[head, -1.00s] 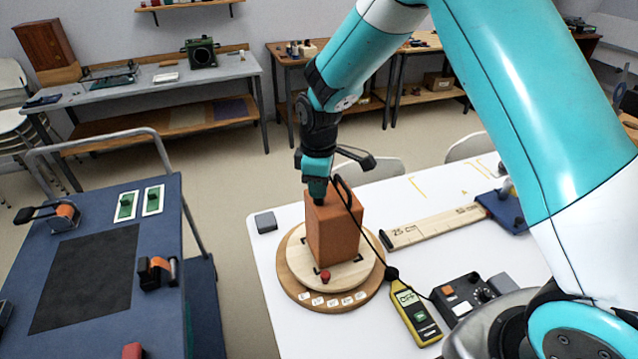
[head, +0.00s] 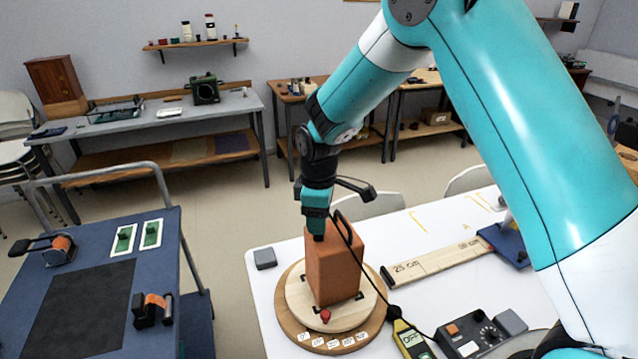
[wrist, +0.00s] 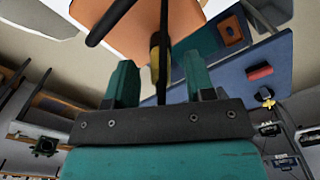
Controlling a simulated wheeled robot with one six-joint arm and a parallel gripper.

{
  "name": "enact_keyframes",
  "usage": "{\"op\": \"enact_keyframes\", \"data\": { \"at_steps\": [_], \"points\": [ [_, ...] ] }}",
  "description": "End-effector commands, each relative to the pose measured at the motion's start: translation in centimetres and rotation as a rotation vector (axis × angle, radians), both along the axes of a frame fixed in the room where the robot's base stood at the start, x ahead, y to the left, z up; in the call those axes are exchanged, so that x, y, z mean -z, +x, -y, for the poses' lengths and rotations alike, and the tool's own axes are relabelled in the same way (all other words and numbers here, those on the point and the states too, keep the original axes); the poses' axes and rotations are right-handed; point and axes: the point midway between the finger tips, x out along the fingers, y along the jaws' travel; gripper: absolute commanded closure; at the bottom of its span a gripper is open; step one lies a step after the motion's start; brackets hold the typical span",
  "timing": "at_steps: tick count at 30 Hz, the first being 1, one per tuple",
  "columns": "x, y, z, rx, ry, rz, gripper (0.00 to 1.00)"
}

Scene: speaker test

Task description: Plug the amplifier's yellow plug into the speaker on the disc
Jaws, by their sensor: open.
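The speaker (head: 333,270) is an upright orange-brown box on a round wooden disc (head: 292,325). My gripper (head: 318,232) is at the speaker's top back edge in the head view. In the wrist view its teal fingers (wrist: 158,70) are apart. A thin yellow and black piece, apparently the yellow plug (wrist: 155,58), shows between them, in front of the orange speaker face (wrist: 128,25). I cannot tell whether it sits in a socket. A black cable loops over the speaker and runs down to the right, towards the black control box (head: 468,335), likely the amplifier.
A yellow meter (head: 411,342) lies right of the disc. A wooden ruler board (head: 435,262) lies behind it. A small grey block (head: 265,259) sits left of the disc. A blue cart (head: 160,275) stands to the left, with a gap of floor between.

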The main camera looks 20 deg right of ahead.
Motion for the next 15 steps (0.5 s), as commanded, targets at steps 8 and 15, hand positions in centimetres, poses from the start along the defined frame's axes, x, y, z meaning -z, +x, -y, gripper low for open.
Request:
{"op": "enact_keyframes", "data": {
  "at_steps": [8,15],
  "points": [
    [-6.6,0.1,0.0,0.000,0.002,0.008,0.51],
    [-12.3,0.0,0.0,0.000,0.001,0.004,0.51]
  ]
}}
